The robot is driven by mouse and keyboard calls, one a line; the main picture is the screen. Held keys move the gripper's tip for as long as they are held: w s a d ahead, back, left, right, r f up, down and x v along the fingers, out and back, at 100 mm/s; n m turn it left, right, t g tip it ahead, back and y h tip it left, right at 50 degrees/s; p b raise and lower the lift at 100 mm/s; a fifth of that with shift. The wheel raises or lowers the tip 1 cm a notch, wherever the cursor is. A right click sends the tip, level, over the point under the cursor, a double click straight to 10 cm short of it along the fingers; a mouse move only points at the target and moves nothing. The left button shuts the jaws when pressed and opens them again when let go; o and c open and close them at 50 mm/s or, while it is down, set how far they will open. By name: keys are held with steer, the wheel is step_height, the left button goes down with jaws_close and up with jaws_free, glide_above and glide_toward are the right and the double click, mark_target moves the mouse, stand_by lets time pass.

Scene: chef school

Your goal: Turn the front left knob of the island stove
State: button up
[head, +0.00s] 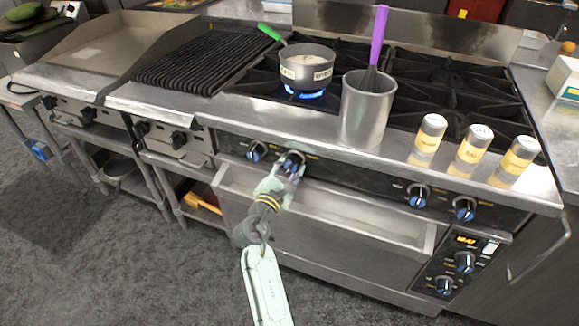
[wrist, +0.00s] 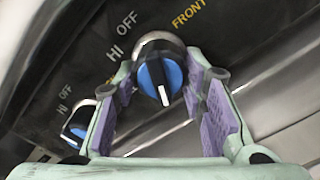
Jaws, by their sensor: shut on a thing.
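The island stove (head: 330,150) has a dark front panel with black-and-blue knobs. My gripper (head: 287,172) is at the second knob from the left on this panel. This knob (wrist: 160,75) also shows in the wrist view, between the two purple finger pads, with its white mark pointing down and slightly right. My gripper (wrist: 162,105) is shut on it, though a gap to the pads seems to show in this view. Print reading "FRONT" is partly seen beside it, with "HI" and "OFF". The neighbouring knob at the left (head: 256,150) is free and also shows in the wrist view (wrist: 78,125).
A labelled pot (head: 305,72) sits over a lit blue flame. A metal canister (head: 367,112) with a purple-handled utensil stands near the stove's front edge. Several shakers (head: 473,148) stand to its right. An open drawer-like ledge (head: 390,225) lies below the panel.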

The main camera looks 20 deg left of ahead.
steer(key=shift+n, duration=0.6)
steer(key=o, duration=1.2)
steer(key=shift+c, duration=0.2)
steer(key=s, duration=1.2)
steer(key=shift+a, duration=0.2)
